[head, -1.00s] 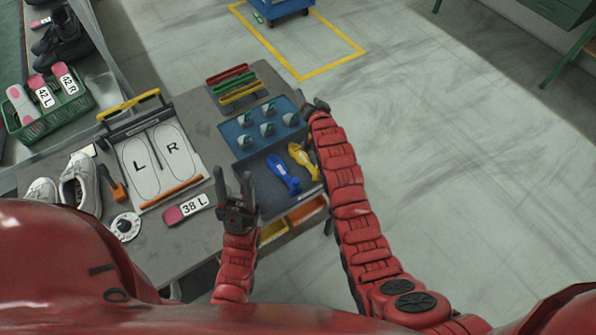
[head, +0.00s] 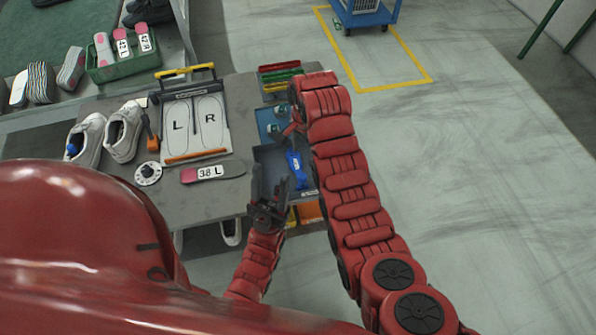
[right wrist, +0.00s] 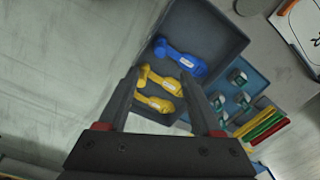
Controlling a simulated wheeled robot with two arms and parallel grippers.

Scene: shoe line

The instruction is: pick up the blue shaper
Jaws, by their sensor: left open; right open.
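The blue shaper (head: 296,165) lies in a dark tray (head: 268,155) at the table's right end, partly beside my right arm. In the right wrist view the blue shaper (right wrist: 182,57) lies in the tray (right wrist: 222,32) beyond two yellow shapers (right wrist: 160,81). My right gripper (right wrist: 161,74) is open and empty above the tray, its fingers pointing toward the yellow and blue shapers. In the head view my arm mostly hides it. My left gripper (head: 270,180) is open and empty near the tray's left front side.
A blue bin (head: 268,122) of small grey-green parts adjoins the tray. Red, green and yellow strips (head: 280,72) lie behind. An L/R board (head: 195,125), a 38 L tag (head: 212,173) and white shoes (head: 125,130) occupy the table.

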